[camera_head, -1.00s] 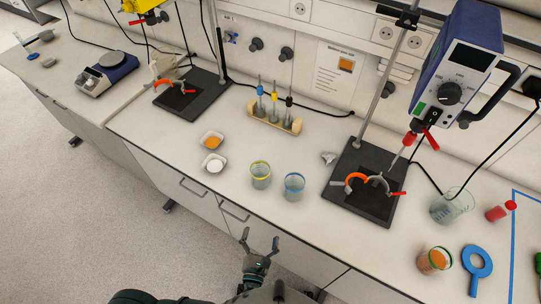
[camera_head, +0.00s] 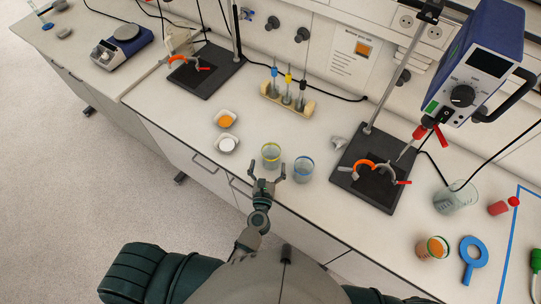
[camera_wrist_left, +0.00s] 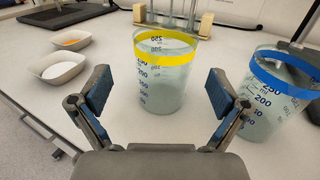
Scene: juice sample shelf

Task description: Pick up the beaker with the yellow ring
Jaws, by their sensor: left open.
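The beaker with the yellow ring (camera_head: 271,156) stands upright on the white bench near its front edge. In the left wrist view the same beaker (camera_wrist_left: 164,72) is straight ahead, centred beyond the fingertips. A similar beaker with a blue ring (camera_head: 303,169) stands just to its right; it also shows at the right of the left wrist view (camera_wrist_left: 262,100). My left gripper (camera_head: 267,172) is open and empty, in front of the yellow-ringed beaker. In the left wrist view its two fingers (camera_wrist_left: 158,95) are spread apart, one to each side of the beaker's lower part. My right gripper is not seen.
Two small dishes, one with orange powder (camera_head: 226,119) and one with white powder (camera_head: 227,145), sit left of the beakers. A wooden rack (camera_head: 288,101) stands behind. A black stand base (camera_head: 370,170) is to the right.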

